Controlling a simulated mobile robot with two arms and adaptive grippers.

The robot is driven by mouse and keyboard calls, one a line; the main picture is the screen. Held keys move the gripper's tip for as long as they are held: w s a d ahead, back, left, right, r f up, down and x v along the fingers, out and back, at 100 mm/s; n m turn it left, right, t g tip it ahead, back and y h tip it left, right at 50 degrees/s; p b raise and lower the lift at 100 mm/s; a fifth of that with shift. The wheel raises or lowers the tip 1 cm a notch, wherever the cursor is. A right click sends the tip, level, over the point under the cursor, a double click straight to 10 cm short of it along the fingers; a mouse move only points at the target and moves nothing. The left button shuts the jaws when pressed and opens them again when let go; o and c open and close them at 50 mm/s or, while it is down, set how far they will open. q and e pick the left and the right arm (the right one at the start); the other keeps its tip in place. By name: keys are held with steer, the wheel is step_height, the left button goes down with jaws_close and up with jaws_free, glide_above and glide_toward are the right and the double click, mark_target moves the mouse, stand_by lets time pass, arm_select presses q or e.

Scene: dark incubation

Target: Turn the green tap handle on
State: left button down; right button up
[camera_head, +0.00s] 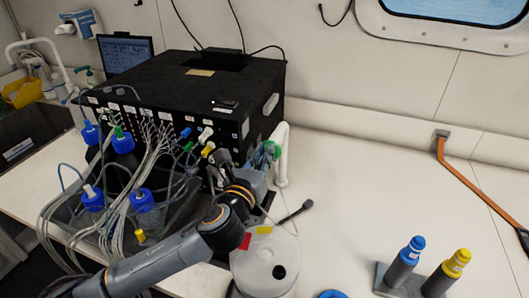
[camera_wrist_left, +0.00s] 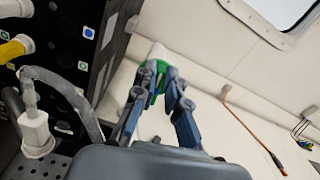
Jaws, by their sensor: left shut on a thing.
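The green tap handle (camera_head: 272,148) sits by the white tap (camera_head: 283,160) at the right side of the black box. It also shows in the left wrist view (camera_wrist_left: 160,70), between the two fingertips. My left gripper (camera_head: 267,156) is shut on the green tap handle, with the fingers covering part of it. In the left wrist view the fingers of my left gripper (camera_wrist_left: 160,82) lie on either side of the handle. My right gripper is out of the picture.
A large black box (camera_head: 190,85) with many cables stands left of the gripper. Blue-capped bottles (camera_head: 145,200) stand in front of it. A white round container (camera_head: 265,262) is near my arm. A blue-capped and a yellow-capped tube stand front right. The bench middle right is clear.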

arm_select(q)
steer(key=n, duration=0.4)
steer(key=a+f+n, duration=0.1)
steer(key=n, duration=0.7)
steer(key=shift+w+a+f+p, duration=0.15)
steer(key=shift+w+a+p, duration=0.1)
steer(key=shift+p, duration=0.15)
steer(key=c, duration=1.4)
jaws_free()
steer(key=v, duration=1.2)
